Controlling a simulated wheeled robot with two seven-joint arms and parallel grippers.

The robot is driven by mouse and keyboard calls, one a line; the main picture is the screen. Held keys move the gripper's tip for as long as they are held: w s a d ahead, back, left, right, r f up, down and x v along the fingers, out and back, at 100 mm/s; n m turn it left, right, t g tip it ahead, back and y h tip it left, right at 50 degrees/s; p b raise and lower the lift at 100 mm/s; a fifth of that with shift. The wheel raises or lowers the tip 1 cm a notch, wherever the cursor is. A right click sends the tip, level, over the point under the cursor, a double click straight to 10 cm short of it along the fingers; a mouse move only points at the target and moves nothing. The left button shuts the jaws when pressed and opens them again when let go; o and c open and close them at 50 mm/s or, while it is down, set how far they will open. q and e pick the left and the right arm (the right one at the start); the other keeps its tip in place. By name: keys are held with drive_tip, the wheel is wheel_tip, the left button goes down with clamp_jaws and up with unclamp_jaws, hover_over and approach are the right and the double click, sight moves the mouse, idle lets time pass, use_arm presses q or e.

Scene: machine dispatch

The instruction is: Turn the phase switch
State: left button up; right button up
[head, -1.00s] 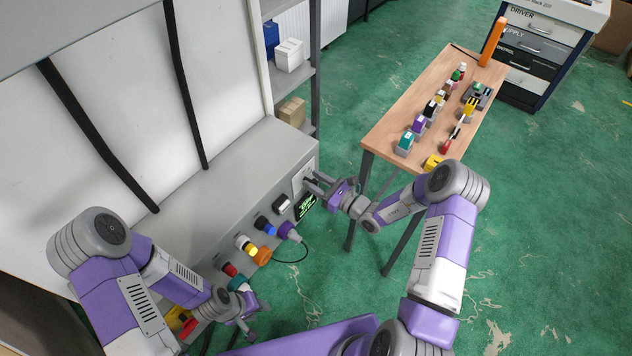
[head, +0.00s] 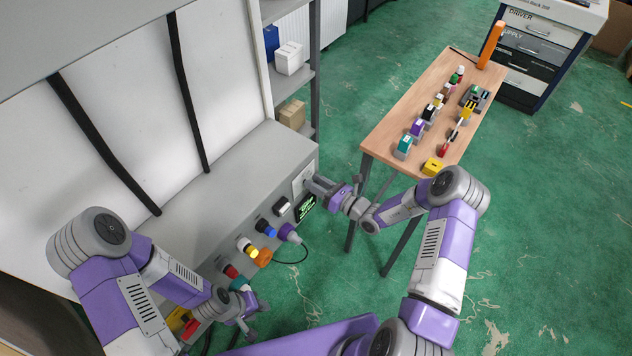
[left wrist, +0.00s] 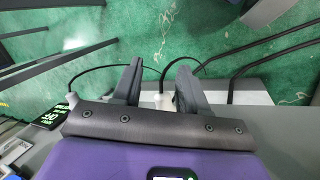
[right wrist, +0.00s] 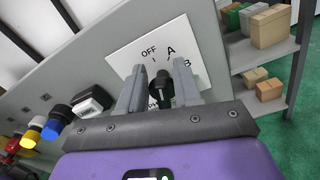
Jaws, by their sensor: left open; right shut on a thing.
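The phase switch is a black knob (right wrist: 161,88) on a white plate (right wrist: 186,48) marked OFF, A and B, in the right wrist view. The plate also shows at the right end of the grey cabinet front in the head view (head: 302,178). My right gripper (right wrist: 160,88) has its fingers on either side of the knob and is shut on it. I cannot tell which mark the knob points to. My left gripper (head: 250,316) is open and empty, low at the left by the teal plug (head: 240,285). It also shows in the left wrist view (left wrist: 157,85).
A lit display (head: 306,207), a white-capped socket (head: 281,206) and coloured connectors line the cabinet front, left of the switch. A purple plug (head: 289,233) trails a black cable. A wooden table (head: 386,140) with several parts stands to the right. Green floor lies open between.

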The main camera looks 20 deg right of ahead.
drive_tip(key=m, duration=0.1)
drive_tip(key=m+p, duration=0.1)
drive_tip(key=m, duration=0.1)
drive_tip(key=shift+w+d+f, duration=0.1)
drive_tip(key=shift+w+d, duration=0.05)
drive_tip(key=shift+d, duration=0.1)
drive_tip(key=shift+d+f+m, duration=0.1)
drive_tip(key=shift+f+m, duration=0.05)
drive_tip(key=shift+m, duration=1.05)
drive_tip(key=shift+p, duration=0.3)
drive_tip(key=o, duration=0.7)
drive_tip(key=p+v, duration=0.1)
drive_tip(key=v, duration=0.6)
drive_tip(key=shift+d, duration=0.2)
